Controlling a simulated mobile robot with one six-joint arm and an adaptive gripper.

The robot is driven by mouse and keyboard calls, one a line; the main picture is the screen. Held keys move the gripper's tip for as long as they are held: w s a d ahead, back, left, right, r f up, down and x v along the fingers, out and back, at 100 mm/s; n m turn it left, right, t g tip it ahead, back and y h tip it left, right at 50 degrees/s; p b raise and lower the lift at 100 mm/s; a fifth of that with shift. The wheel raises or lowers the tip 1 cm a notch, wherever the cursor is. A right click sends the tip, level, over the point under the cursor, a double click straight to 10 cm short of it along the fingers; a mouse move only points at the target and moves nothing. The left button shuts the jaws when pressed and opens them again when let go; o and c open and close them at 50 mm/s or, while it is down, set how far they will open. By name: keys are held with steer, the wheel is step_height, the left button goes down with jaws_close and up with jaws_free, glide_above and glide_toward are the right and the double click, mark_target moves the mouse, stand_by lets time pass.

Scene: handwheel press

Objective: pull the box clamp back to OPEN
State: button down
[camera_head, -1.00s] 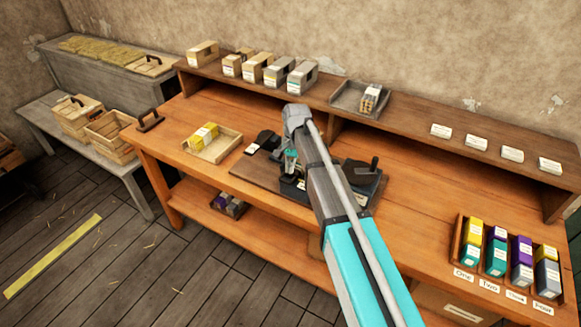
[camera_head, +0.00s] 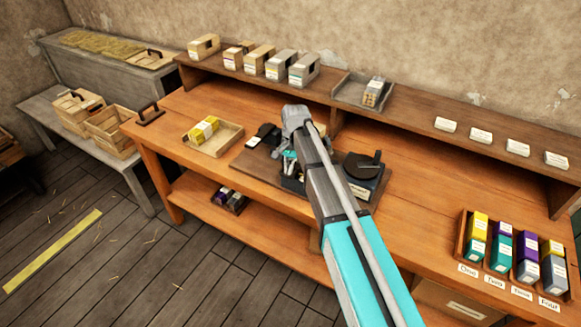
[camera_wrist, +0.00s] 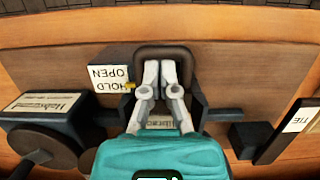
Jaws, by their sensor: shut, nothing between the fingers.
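In the wrist view, my gripper (camera_wrist: 160,72) is shut and empty. Its fingertips lie over the opening of a dark rounded loop (camera_wrist: 164,48), which looks like the box clamp's handle; I cannot tell whether they touch it. A white label (camera_wrist: 108,78) beside it reads HOLD and OPEN, upside down. A small yellow mark (camera_wrist: 130,86) sits at the label's edge, level with HOLD. My wrist hides part of the clamp body. In the head view, my gripper (camera_head: 289,158) is low over the press board (camera_head: 240,178), and my arm hides much of the clamp.
A dark handwheel (camera_head: 364,164) stands right of my arm; it also shows in the wrist view (camera_wrist: 40,150). A wooden tray (camera_head: 228,139) with a yellow box lies left. A rack (camera_head: 462,240) of coloured boxes stands right. A raised shelf (camera_head: 420,122) runs along the back.

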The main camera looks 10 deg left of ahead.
steer(key=shift+s+a, duration=0.25)
steer(key=shift+s, duration=0.45)
steer(key=shift+w, duration=0.1)
steer(key=shift+r, duration=0.15)
steer(key=p+v, duration=0.9)
steer(key=shift+r+p, duration=0.3)
steer(key=shift+p, duration=0.1)
steer(key=shift+w, duration=0.1)
stand_by(0.3)
steer(key=s+d+n, duration=0.1)
steer(key=s+d, duration=0.4)
steer(key=d, duration=0.3)
steer(key=s+d+n+t, duration=0.1)
steer(key=s+d, duration=0.5)
steer(key=d, duration=0.3)
steer(key=s+d+n+t+h, duration=0.1)
steer(key=s+d+n, duration=0.1)
steer(key=s+d, duration=0.3)
steer(key=d+f, duration=0.1)
steer(key=d, duration=0.3)
steer(key=shift+s+d+b, duration=0.25)
steer(key=shift+s+b, duration=0.05)
